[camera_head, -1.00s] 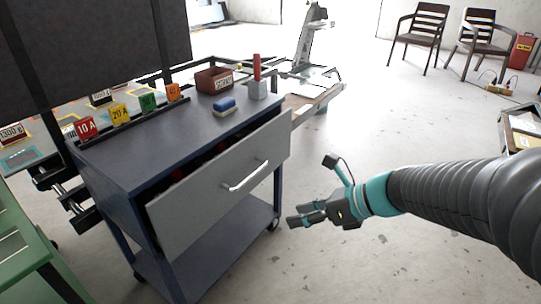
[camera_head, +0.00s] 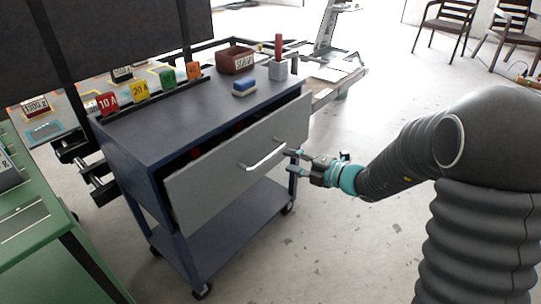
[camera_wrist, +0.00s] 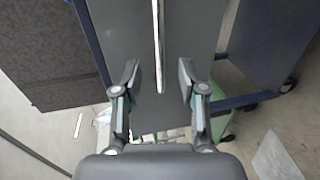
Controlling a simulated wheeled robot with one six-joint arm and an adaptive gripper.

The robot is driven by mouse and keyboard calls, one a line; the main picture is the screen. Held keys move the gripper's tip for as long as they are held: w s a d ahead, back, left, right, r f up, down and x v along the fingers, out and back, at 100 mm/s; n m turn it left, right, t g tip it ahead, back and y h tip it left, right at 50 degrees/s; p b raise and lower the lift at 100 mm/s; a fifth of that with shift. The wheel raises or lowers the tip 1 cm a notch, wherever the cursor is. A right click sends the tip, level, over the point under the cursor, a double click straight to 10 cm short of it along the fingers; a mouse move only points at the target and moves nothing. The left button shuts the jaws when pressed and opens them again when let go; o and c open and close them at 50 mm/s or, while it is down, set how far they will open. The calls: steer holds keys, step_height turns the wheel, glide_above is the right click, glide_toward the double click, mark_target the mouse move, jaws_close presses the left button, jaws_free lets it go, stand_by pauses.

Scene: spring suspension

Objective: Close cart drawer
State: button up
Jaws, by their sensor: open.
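The cart (camera_head: 165,130) is dark blue with a grey drawer front (camera_head: 215,185). The drawer is pulled partly out, and a dark gap with red items shows behind its front. A silver bar handle (camera_head: 264,155) is on the drawer front; in the wrist view the handle (camera_wrist: 158,45) lies ahead, between the lines of the fingers. My gripper (camera_head: 292,162) is just right of the handle in the head view, close to the drawer front. Whether a fingertip touches the drawer front cannot be told.
The cart top holds a brown box (camera_head: 236,60), a blue sponge-like block (camera_head: 244,87), a red-handled tool (camera_head: 278,60) and coloured number cards. A green table (camera_head: 60,245) stands at the left. Chairs (camera_head: 447,25) stand far off.

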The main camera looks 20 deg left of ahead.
mark_target(273, 155)
steer(key=x, duration=0.8)
steer(key=shift+w+a, duration=0.15)
steer(key=shift+a, duration=0.05)
steer(key=shift+c, duration=0.2)
jaws_close()
